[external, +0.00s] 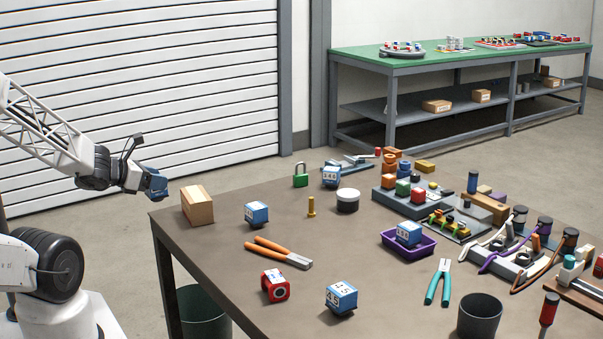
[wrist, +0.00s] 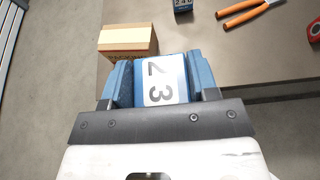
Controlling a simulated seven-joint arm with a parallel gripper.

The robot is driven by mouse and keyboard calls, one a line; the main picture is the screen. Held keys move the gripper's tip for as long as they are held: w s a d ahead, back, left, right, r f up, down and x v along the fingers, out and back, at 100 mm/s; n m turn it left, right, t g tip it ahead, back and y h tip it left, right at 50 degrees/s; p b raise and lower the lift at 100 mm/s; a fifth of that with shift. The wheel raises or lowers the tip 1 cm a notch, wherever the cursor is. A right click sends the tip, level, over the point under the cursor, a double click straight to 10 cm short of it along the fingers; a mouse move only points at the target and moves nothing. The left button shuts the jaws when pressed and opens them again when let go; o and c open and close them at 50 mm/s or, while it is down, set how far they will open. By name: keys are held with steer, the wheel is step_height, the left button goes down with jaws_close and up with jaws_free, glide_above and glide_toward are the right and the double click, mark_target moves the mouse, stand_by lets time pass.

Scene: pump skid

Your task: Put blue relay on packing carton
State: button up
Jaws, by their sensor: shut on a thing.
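My gripper (external: 155,186) is shut on a blue relay (wrist: 163,80) with a white face marked 23. The relay sits between the two blue fingers in the wrist view. In the external view my gripper is in the air left of the table's edge, and the held relay is hard to tell from the fingers. The packing carton (external: 197,206) is a tan box at the table's left corner, just right of my gripper. In the wrist view the carton (wrist: 128,40) lies just beyond the fingers, apart from the relay as far as I can tell.
Other blue relays stand on the table: one (external: 256,213) near the carton, one (external: 341,297) at the front, one (external: 408,234) in a purple tray (external: 390,239). Orange pliers (external: 278,252) and a red block (external: 275,286) lie nearby. A green padlock (external: 300,178) stands at the back.

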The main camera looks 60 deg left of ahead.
glide_above(200, 198)
steer(key=shift+w+a+f, duration=0.1)
steer(key=shift+a+f, duration=0.05)
steer(key=shift+f, duration=0.55)
stand_by(0.5)
steer(key=shift+f, duration=1.8)
steer(key=shift+f, duration=0.15)
steer(key=o, duration=1)
